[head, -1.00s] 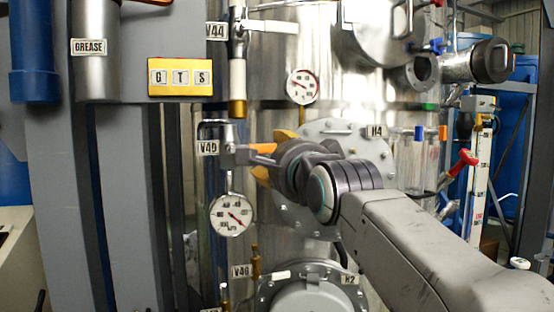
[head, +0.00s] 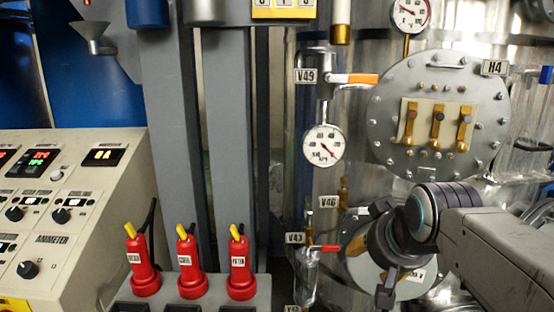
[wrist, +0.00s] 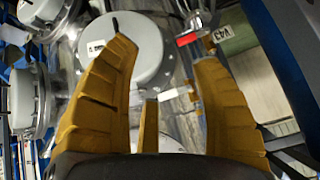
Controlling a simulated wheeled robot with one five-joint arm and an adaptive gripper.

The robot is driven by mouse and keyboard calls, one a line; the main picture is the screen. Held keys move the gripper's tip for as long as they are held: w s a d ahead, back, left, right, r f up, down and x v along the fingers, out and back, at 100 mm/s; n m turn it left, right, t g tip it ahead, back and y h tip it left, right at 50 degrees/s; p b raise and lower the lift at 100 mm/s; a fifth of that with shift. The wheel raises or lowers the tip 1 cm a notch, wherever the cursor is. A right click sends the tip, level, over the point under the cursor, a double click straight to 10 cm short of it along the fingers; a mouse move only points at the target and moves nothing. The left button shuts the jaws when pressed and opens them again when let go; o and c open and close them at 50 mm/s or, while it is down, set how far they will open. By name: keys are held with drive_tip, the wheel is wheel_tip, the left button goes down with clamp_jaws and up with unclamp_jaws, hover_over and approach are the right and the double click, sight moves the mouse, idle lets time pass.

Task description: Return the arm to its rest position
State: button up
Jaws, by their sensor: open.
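My arm (head: 490,235) enters the head view from the lower right, and its wrist is bent downward. My gripper (head: 388,285) hangs below the wrist in front of the lower round flange; its fingers are mostly hidden in this view.
The valve V43 has a red handle (head: 325,248) left of my gripper. A gauge (head: 323,146) and the bolted H4 cover (head: 400,80) are above. Red yellow-topped handles (head: 188,265) and a control panel (head: 70,205) stand at the left. A round grey lid (wrist: 125,55) shows between my fingers.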

drive_tip(key=s+f+n+g, duration=0.1)
drive_tip(key=s+f+g, duration=0.1)
drive_tip(key=s+f, duration=0.4)
drive_tip(key=s+f+n+g, duration=0.1)
drive_tip(key=s+f, duration=0.6)
drive_tip(key=s, duration=0.6)
drive_tip(key=shift+s+a+f+g, duration=0.15)
drive_tip(key=shift+s+f+g, duration=0.1)
drive_tip(key=shift+s+g, duration=0.15)
